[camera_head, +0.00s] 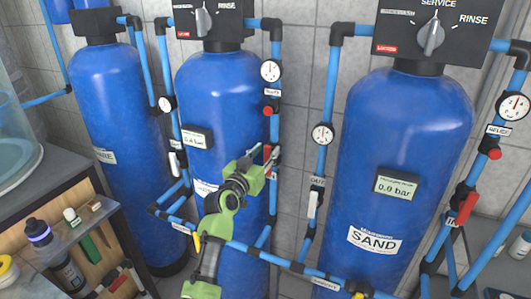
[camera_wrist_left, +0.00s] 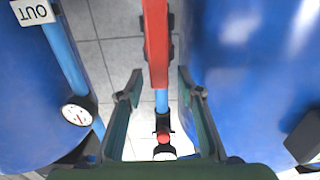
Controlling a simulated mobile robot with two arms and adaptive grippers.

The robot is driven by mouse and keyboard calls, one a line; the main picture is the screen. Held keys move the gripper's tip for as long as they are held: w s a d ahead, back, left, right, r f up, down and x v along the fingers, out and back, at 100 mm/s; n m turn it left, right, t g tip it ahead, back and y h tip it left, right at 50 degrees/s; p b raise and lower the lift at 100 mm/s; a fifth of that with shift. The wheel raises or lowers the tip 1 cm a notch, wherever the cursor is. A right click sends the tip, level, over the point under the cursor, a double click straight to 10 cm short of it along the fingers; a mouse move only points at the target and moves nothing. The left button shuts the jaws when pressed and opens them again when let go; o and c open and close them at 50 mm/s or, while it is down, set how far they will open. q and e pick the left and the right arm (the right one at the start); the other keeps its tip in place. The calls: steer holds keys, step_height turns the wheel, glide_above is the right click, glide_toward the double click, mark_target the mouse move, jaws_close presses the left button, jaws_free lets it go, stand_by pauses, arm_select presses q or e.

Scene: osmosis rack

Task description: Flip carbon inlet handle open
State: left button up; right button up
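A red valve handle (camera_head: 267,153) sits on the blue pipe at the right side of the middle tank (camera_head: 215,100), whose name label is mostly hidden behind my arm. My left gripper (camera_head: 262,161), green, is at this handle. In the left wrist view the handle (camera_wrist_left: 156,45) runs lengthwise between the two fingers of my left gripper (camera_wrist_left: 158,88). The fingers are apart, with gaps on both sides of the handle. No contact shows. My right gripper is not in view.
The sand tank (camera_head: 405,140) stands to the right, with a white-handled valve (camera_head: 312,204) on its left pipe and a red-handled valve (camera_head: 467,207) on its right. A pressure gauge (camera_head: 271,70) is above the handle. Blue pipes (camera_head: 270,257) cross low in front. A shelf (camera_head: 85,228) stands at left.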

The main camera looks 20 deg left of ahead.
arm_select(q)
steer(key=s, duration=1.2)
steer(key=shift+a, duration=0.2)
steer(key=shift+f, duration=0.1)
